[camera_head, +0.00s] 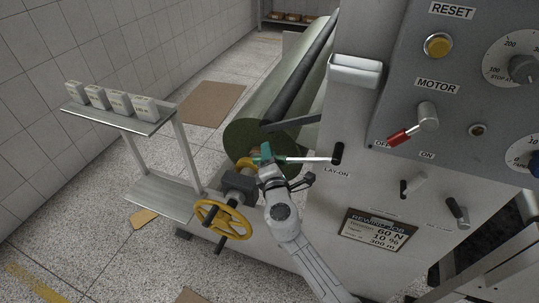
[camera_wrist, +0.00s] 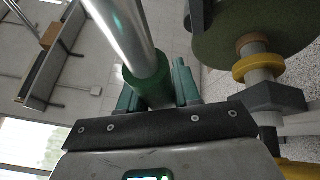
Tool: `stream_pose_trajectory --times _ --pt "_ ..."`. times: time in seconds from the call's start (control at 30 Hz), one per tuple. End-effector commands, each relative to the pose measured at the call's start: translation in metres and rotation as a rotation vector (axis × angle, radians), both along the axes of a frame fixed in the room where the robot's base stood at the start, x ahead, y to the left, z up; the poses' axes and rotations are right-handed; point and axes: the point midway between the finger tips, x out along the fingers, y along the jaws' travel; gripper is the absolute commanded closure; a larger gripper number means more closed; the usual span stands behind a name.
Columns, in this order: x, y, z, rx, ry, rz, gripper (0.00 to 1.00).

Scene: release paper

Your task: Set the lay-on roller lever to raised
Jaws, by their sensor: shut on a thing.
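The lay-on lever (camera_head: 308,159) is a bright metal rod. It sticks out to the left, about level, from a dark slot (camera_head: 338,153) above the LAY-ON label (camera_head: 337,171) on the machine's side. My gripper (camera_head: 266,158) is shut on the lever's outer end. In the wrist view the metal rod (camera_wrist: 118,28) runs into a green grip (camera_wrist: 148,84), which sits between the fingers of my gripper (camera_wrist: 158,90). The fingers hide part of the grip.
A large green roll (camera_head: 262,120) lies just behind my gripper. A yellow handwheel (camera_head: 222,219) is below left. The control panel (camera_head: 455,90) with a red-handled motor switch (camera_head: 405,134) is to the right. A small shelf (camera_head: 120,118) with white boxes stands left.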

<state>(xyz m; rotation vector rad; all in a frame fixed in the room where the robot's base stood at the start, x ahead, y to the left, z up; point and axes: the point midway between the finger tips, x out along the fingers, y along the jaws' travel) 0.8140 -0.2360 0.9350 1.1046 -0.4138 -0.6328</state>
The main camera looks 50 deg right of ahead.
Motion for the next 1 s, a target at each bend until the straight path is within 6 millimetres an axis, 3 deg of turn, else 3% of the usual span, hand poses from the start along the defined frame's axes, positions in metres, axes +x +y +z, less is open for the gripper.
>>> stream_pose_trajectory --times 0.57,0.77,1.0 --pt "0.006 0.003 0.019 0.039 -0.112 0.002 1.00" --pt "0.011 0.005 0.044 0.087 -0.252 0.004 1.00" --pt "0.009 0.005 0.087 0.163 -0.466 0.005 1.00"
